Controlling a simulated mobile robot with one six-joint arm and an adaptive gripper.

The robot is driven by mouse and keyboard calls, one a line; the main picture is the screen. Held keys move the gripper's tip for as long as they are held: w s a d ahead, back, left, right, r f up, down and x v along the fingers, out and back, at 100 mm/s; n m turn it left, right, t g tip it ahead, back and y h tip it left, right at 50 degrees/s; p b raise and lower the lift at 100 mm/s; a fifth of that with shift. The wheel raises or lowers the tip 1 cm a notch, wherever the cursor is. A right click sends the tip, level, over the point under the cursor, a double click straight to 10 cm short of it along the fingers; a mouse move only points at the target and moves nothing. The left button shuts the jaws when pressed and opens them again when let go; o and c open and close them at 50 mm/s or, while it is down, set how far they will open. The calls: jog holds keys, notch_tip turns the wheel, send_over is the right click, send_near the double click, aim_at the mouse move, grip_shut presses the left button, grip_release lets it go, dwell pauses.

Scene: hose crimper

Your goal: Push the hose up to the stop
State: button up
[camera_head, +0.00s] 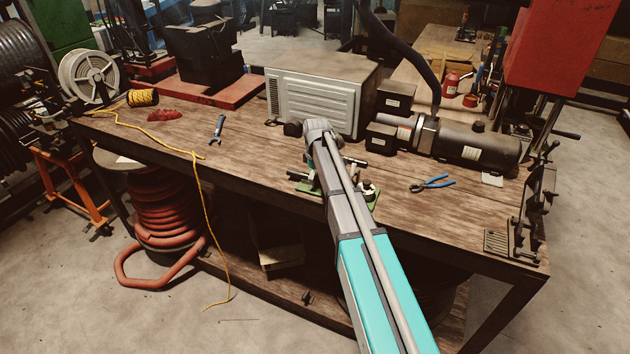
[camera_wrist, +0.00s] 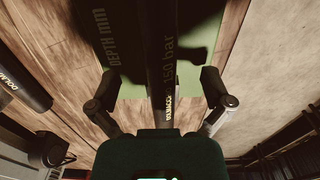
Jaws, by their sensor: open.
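In the wrist view, the dark hose (camera_wrist: 160,75) runs lengthwise through the middle, with pale print reading "150 bar". My gripper (camera_wrist: 162,90) is open, with one finger on each side of the hose and visible gaps between. Behind the hose is a green plate (camera_wrist: 132,92); a dark surface by it bears the words "DEPTH mm". In the head view, my arm covers most of the fixture; part of its green base (camera_head: 371,198) shows on the workbench (camera_head: 255,165). My fingers and the hose are hidden there. I cannot make out the stop or the hose's end.
Blue-handled pliers (camera_head: 432,184) lie right of my arm. A grey metal box (camera_head: 318,98) and a dark cylindrical machine (camera_head: 465,143) stand behind it. A clamp-like stand (camera_head: 538,205) is at the right edge. The left bench has a blue tool (camera_head: 218,128), a yellow cord (camera_head: 160,143) and free room.

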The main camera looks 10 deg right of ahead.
jog(key=shift+r+p, duration=4.5)
jog(key=shift+p, duration=0.05)
jog(key=shift+s+f, duration=0.1)
jog(key=shift+s, duration=0.3)
jog(key=s+f+m+b, duration=0.1)
jog(key=s+m, duration=0.4)
jog(key=s, duration=0.9)
jog(key=s+f+m+b, duration=0.2)
jog(key=s+m, duration=0.4)
jog(key=s, duration=0.8)
jog(key=shift+s+a+f+b, duration=0.15)
jog(key=shift+s+a+b, duration=0.05)
jog(key=shift+a+b, duration=0.1)
